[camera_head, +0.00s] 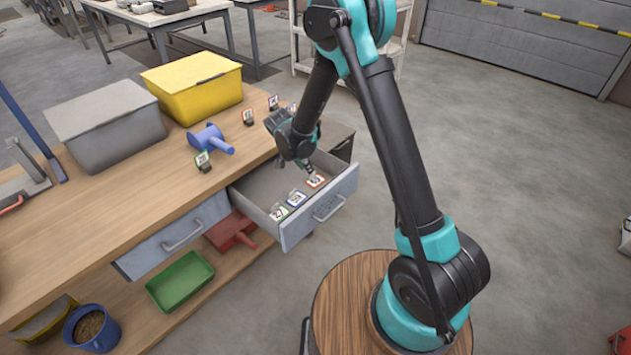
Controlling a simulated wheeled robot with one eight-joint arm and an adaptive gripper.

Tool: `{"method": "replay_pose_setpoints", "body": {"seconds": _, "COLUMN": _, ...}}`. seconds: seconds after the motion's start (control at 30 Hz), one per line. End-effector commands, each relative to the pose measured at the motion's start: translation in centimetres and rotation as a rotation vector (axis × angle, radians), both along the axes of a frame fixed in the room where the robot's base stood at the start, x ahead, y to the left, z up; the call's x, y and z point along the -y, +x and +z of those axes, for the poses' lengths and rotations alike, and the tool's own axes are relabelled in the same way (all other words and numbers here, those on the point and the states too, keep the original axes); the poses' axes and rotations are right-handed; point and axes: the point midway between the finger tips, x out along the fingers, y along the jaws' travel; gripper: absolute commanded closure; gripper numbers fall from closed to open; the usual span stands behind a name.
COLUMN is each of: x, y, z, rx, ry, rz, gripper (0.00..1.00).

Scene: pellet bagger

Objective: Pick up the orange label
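A label with an orange border (316,181) lies in the open drawer (288,237), near its front right end. A blue-bordered label (297,198) and a green-bordered label (279,213) lie in a row beside it, toward the left. Another orange-edged tag (248,117) stands on the wooden bench top.
The wooden bench (150,192) holds a yellow bin (205,98), a grey bin (108,135), a blue scoop (210,140) and a green-edged tag (202,160). A green tray (180,281) and a red scoop (231,230) lie on the lower shelf.

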Motion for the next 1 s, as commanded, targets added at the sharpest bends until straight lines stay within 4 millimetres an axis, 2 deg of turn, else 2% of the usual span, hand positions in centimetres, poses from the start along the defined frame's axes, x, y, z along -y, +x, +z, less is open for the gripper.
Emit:
{"method": "replay_pose_setpoints", "body": {"seconds": 0.4, "x": 1.8, "y": 1.9, "z": -4.0, "rx": 0.000, "ry": 0.000, "rz": 0.000, "gripper": 0.71}}
{"method": "replay_pose_setpoints", "body": {"seconds": 0.73, "x": 2.0, "y": 2.0, "z": -4.6, "rx": 0.000, "ry": 0.000, "rz": 0.000, "gripper": 0.71}}
{"method": "replay_pose_setpoints", "body": {"seconds": 0.97, "x": 2.0, "y": 2.0, "z": -4.5, "rx": 0.000, "ry": 0.000, "rz": 0.000, "gripper": 0.99}}
{"method": "replay_pose_setpoints", "body": {"seconds": 1.0, "x": 2.0, "y": 2.0, "z": -4.5, "rx": 0.000, "ry": 0.000, "rz": 0.000, "gripper": 1.00}}
